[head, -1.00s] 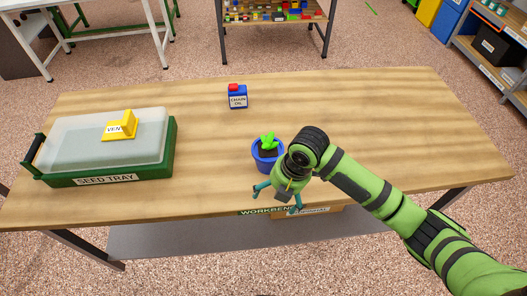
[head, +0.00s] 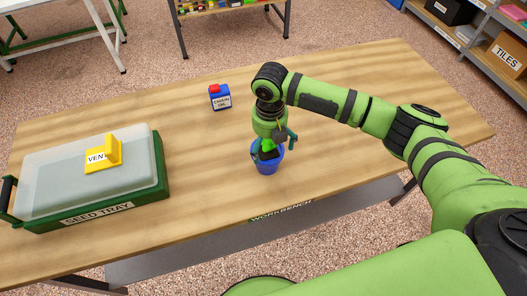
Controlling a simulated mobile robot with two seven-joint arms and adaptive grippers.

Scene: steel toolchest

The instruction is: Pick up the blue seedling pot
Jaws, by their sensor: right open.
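The blue seedling pot (head: 267,165) stands upright on the wooden workbench (head: 345,140), right of the seed tray. Dark soil and part of a green seedling show in it, mostly hidden behind my gripper. My right gripper (head: 271,148) points down directly over the pot, its teal fingers spread apart around the seedling above the rim. I cannot tell whether a finger touches the pot. My left gripper is not in view.
A green seed tray (head: 160,172) with a clear lid and yellow vent sits at the left. A blue chain oil can (head: 221,101) with a red cap stands behind the pot. The bench's right side is clear beneath my arm.

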